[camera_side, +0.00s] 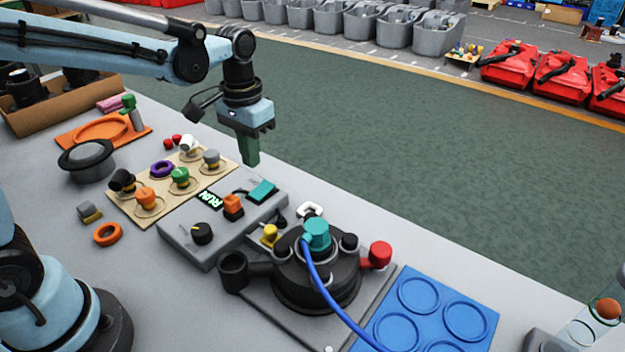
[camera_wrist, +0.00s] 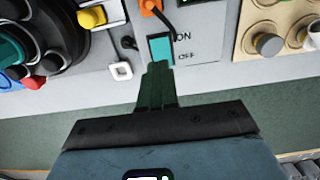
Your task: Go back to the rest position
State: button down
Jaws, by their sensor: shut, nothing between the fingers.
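My gripper (camera_side: 250,152) hangs from my light blue arm above the far edge of the table, behind the grey control box. Its green fingers are together with nothing between them. In the wrist view the fingertips (camera_wrist: 158,72) overlap the lower edge of the teal rocker switch (camera_wrist: 160,48), marked ON and OFF; I cannot tell from this whether they touch. In the side view the teal switch (camera_side: 262,190) lies below and right of the fingertips, with a visible gap. The box's display (camera_side: 211,199) reads RUN.
A black round pump unit (camera_side: 315,275) with a teal connector and blue hose stands right of the box. A wooden board (camera_side: 165,205) with several coloured caps lies left. A blue tray (camera_side: 462,308), an orange plate (camera_side: 85,135) and a black-brimmed pot (camera_side: 88,160) also stand on the table.

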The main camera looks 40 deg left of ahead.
jog(key=s+r+t, duration=0.2)
jog(key=s+t, duration=0.5)
jog(key=s, duration=0.2)
jog(key=shift+s+a, duration=0.25)
